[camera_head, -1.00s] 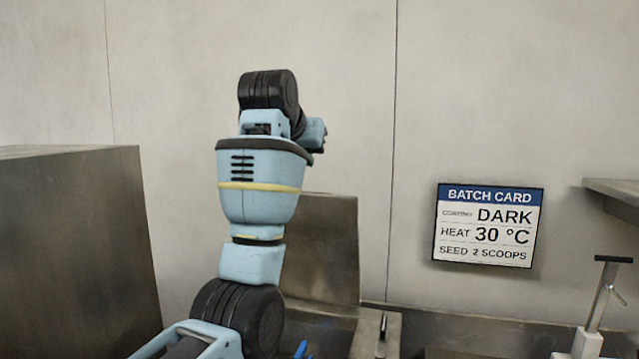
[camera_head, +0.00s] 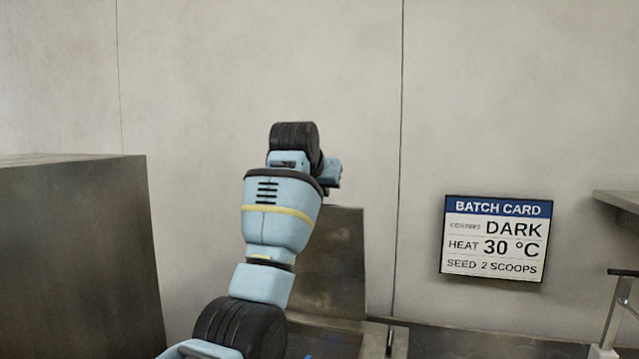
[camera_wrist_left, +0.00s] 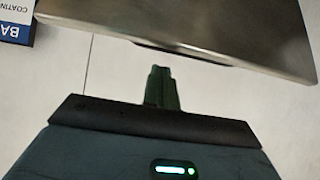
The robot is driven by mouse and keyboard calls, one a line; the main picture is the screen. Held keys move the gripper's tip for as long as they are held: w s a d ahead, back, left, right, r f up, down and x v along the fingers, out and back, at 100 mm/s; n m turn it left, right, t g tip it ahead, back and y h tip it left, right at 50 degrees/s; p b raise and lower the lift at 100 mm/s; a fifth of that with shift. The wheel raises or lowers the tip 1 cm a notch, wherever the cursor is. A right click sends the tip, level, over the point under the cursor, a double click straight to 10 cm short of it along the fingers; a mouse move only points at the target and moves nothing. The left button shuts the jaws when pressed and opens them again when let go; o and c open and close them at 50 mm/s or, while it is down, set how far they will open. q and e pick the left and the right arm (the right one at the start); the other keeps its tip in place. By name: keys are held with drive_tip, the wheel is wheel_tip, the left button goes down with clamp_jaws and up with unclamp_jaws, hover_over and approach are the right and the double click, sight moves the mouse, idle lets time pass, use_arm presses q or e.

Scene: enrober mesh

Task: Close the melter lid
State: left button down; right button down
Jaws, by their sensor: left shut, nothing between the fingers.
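The melter lid (camera_head: 345,255) is a brown-grey metal panel standing upright, open, behind my left arm in the head view. My arm covers its left part. In the left wrist view the lid (camera_wrist_left: 190,25) fills the top, with a dark strip along its near edge. My left gripper (camera_head: 332,175) is near the lid's top edge in the head view, and its fingers are mostly hidden there. In the left wrist view its fingers (camera_wrist_left: 161,85) are shut and empty, pointing toward the lid's edge; I cannot tell whether they touch it. My right gripper is not in view.
A large metal cabinet (camera_head: 75,260) stands at the left. A batch card (camera_head: 495,240) hangs on the wall. A metal shelf (camera_head: 620,199) juts in at the right, above a post with a black handle (camera_head: 622,272). The wall between lid and card is clear.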

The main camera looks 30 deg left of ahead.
use_arm(q)
drive_tip(key=shift+s+d, duration=0.2)
drive_tip(key=shift+s, duration=0.6)
drive_tip(key=shift+s+d+f+p, duration=0.15)
drive_tip(key=shift+s+p, duration=0.05)
drive_tip(key=shift+s, duration=0.35)
drive_tip(key=shift+s+d+f+p, duration=0.1)
drive_tip(key=shift+s+f+p, duration=0.1)
drive_tip(key=shift+s, duration=0.4)
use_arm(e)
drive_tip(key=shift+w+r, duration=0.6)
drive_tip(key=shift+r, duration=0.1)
use_arm(q)
drive_tip(key=shift+f, duration=0.2)
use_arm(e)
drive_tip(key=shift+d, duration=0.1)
